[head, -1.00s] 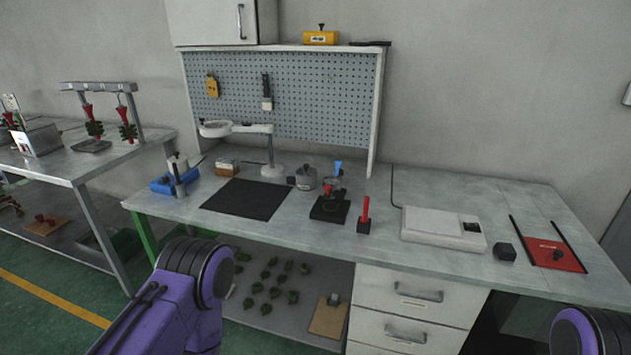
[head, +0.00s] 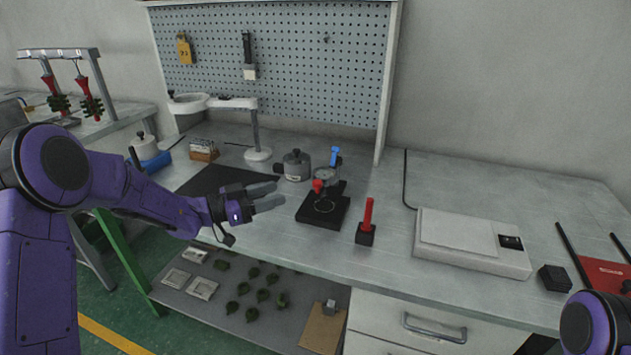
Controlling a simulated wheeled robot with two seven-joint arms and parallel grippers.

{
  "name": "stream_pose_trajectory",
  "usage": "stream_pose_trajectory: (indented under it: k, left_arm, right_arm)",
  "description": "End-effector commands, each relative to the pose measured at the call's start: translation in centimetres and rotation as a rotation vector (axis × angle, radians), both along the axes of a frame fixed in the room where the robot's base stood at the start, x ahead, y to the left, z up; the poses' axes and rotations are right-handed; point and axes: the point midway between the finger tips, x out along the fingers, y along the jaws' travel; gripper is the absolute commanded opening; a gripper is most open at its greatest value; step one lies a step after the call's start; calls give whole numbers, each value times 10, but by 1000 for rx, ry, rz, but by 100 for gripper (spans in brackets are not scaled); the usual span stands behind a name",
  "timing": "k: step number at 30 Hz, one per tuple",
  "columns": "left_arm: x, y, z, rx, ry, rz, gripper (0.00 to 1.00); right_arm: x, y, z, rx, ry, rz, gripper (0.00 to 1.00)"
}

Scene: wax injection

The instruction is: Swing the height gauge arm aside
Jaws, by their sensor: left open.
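The height gauge (head: 327,177) stands on a black square base (head: 320,212) near the middle of the bench. It has a round dial, a red knob (head: 318,186) at its left and a blue lever (head: 335,156) on top. My left gripper (head: 270,196) is open and empty, left of the gauge, its fingers pointing right toward it. There is a gap between the fingertips and the gauge. Which part of the gauge is the swinging arm is too small to tell. Only a purple part of my right arm shows at the lower right; its gripper is out of view.
A red-handled tool in a black block (head: 366,225) stands right of the gauge. A grey lidded pot (head: 296,165) stands behind it. A white magnifier lamp (head: 256,135) is at the back left. A white flat device (head: 472,242) lies to the right.

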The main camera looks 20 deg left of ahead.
Motion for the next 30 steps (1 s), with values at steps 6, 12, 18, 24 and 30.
stream_pose_trajectory:
  k: [6, 12, 18, 24, 30]
  left_arm:
    - [25, -29, 3, 10, -3, -16, 50]
    - [55, -62, 2, 7, -2, -15, 50]
    - [69, -77, 0, 6, -1, -13, 50]
    - [71, -79, 0, 6, -1, -12, 50]
    - [71, -78, 0, 6, -1, -12, 5]
  right_arm:
    - [-1, 0, 9, 0, 1, 0, 21]
    - [0, 0, 15, 0, 1, 0, 21]
    - [0, 0, 18, 1, 1, 0, 21]
    - [0, 0, 18, 1, 1, 0, 21]
    - [0, 0, 18, 1, 1, 0, 21]
